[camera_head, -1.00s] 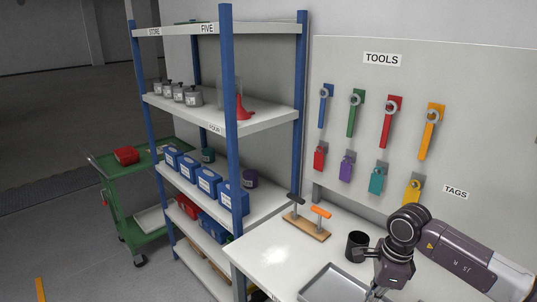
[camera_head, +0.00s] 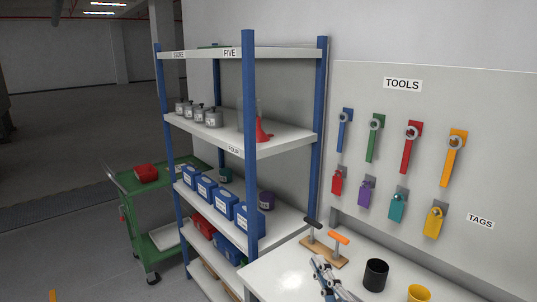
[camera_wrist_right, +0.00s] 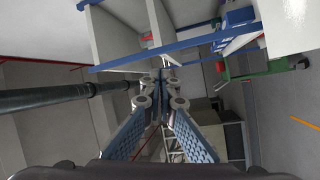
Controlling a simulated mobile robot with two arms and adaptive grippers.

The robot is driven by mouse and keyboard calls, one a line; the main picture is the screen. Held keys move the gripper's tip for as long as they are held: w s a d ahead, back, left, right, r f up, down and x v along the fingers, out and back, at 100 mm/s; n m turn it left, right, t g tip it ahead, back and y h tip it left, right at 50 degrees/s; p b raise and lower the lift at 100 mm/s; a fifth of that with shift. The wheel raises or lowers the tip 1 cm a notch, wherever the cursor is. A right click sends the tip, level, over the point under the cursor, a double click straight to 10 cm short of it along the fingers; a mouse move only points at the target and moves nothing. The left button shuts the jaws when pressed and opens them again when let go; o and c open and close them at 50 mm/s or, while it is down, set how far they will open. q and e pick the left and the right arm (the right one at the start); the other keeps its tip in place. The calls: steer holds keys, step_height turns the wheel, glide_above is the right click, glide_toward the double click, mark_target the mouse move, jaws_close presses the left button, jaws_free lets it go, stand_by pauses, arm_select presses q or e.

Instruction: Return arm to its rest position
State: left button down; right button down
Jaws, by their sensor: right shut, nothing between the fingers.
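My right gripper (camera_head: 320,265) shows at the bottom of the head view, over the white workbench (camera_head: 272,277) and left of a black cup (camera_head: 375,275). Most of its arm is below the picture edge. In the right wrist view the fingers of the right gripper (camera_wrist_right: 163,77) come together at the tips, with nothing held between them. My left gripper is not in view.
A wooden stand (camera_head: 324,252) with a black and an orange handle stands close behind the gripper. A yellow cup (camera_head: 418,293) is at the bottom right. The blue-post shelf (camera_head: 285,146) rises to the left, with a green cart (camera_head: 143,190) beyond it.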

steer(key=s+d+f+m+g+h, duration=0.45)
steer(key=d+f+m, duration=0.3)
steer(key=f, duration=0.35)
steer(key=s+d+f+m+g, duration=0.1)
steer(key=s+f+m+g, duration=0.35)
steer(key=s+f, duration=0.6)
steer(key=s+d+f+m+g, duration=0.1)
steer(key=s+f+m+g, duration=0.2)
steer(key=s+f+g, duration=0.75)
steer(key=s+f+t+b, duration=0.1)
steer(key=s+f, duration=0.2)
steer(key=f, duration=0.9)
steer(key=s+f+t, duration=0.2)
steer(key=s+f, duration=0.1)
steer(key=f, duration=0.9)
steer(key=s+d+f+g+b, duration=0.1)
steer(key=s+d+f, duration=0.2)
steer(key=s+f, duration=1.4)
steer(key=shift+h, duration=0.45)
steer(key=shift+g, duration=0.25)
